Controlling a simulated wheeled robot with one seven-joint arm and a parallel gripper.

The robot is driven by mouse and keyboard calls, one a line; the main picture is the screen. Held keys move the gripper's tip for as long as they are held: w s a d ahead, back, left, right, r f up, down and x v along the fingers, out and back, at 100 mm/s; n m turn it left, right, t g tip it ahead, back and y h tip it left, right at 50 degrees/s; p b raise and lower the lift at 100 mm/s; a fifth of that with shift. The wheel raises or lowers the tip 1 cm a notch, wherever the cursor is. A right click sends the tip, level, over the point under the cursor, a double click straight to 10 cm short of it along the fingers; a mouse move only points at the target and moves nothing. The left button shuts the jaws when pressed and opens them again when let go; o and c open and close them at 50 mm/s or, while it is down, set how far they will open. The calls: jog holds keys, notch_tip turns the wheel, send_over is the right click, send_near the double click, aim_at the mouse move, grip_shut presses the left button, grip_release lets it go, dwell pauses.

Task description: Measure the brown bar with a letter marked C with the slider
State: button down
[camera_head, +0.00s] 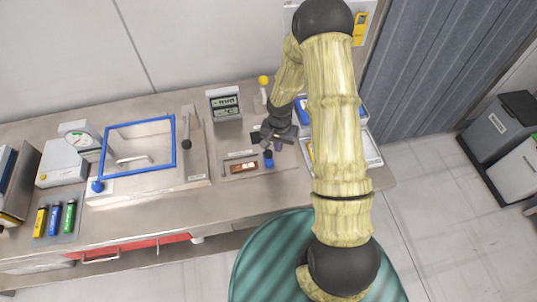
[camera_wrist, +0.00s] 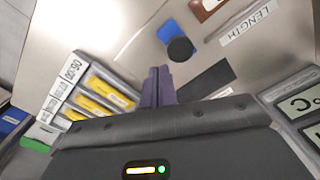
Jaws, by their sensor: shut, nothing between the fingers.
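The brown bar (camera_head: 242,167) lies on the measuring plate (camera_head: 228,174) on the bench; its letter cannot be read. A corner of it also shows at the top of the wrist view (camera_wrist: 207,7). The slider (camera_head: 268,159) is a blue block with a dark round knob, at the bar's right; it is also in the wrist view (camera_wrist: 175,40). My gripper (camera_head: 277,146) is above the bench, just beyond and right of the slider. Its purple fingers (camera_wrist: 158,84) are together and empty, apart from the slider in the wrist view. A LENGTH label (camera_wrist: 250,24) is beside the bar.
A dark flat piece (camera_wrist: 205,80) lies beside my fingers. A digital display (camera_head: 224,104) and a yellow-knobbed lever (camera_head: 263,88) stand behind. Yellow items in a labelled rack (camera_wrist: 103,94) are near my gripper.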

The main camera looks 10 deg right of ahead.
aim_at(268, 157)
jog(key=shift+f, duration=0.2)
jog(key=shift+f+b, duration=1.35)
jog(key=shift+a+b, duration=0.7)
jog(key=shift+a, duration=1.95)
dwell(3.8)
